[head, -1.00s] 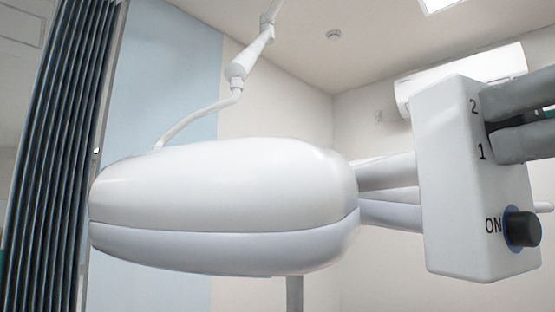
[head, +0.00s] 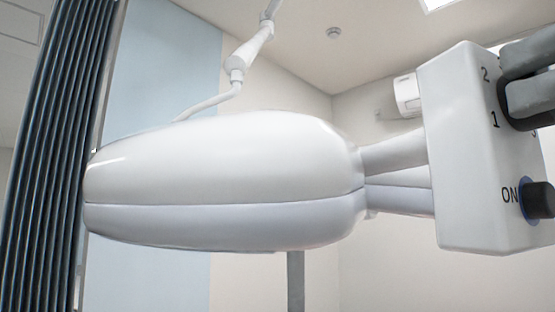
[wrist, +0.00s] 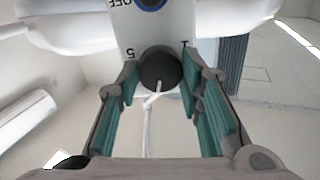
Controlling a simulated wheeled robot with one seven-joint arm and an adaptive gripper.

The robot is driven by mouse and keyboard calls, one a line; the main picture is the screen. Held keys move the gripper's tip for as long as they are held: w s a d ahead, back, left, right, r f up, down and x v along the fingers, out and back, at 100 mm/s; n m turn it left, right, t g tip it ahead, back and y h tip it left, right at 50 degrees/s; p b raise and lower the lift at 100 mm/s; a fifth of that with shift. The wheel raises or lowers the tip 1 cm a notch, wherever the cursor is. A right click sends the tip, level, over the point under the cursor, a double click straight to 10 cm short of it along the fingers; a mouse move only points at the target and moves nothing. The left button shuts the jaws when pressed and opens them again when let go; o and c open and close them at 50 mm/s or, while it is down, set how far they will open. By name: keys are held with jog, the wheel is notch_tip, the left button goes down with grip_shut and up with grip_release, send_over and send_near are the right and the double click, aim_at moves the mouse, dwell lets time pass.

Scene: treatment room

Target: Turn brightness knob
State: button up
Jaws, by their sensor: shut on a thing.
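The brightness knob (wrist: 158,70) is black and round with a white pointer line. It sits on the white control box (head: 455,150), between the marks 5 and 1 in the wrist view. My gripper (wrist: 160,78) has its green-padded fingers closed on both sides of this knob. In the head view, my gripper (head: 530,85) reaches in from the right edge at the box's upper part by the 1 and 2 marks, hiding most of the knob. A second black knob (head: 540,200) with a blue ring, marked ON, is lower on the box and free of my gripper.
The large white lamp head (head: 225,185) joins the box by short arms. A jointed white arm (head: 240,60) hangs above it from the ceiling. A dark curtain (head: 60,150) hangs at the left. A white wall unit (head: 408,95) is behind the box.

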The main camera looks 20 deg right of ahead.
jog(key=shift+f+m+t+h+b, duration=0.15)
jog(key=shift+m+h+b, duration=0.35)
jog(key=shift+m, duration=4.95)
jog(key=shift+m+t+h+b, duration=0.15)
jog(key=shift+m+h+b, duration=0.3)
jog(key=shift+m, duration=5)
jog(key=o, duration=1.2)
jog(key=shift+c, duration=0.2)
jog(key=shift+s, duration=0.15)
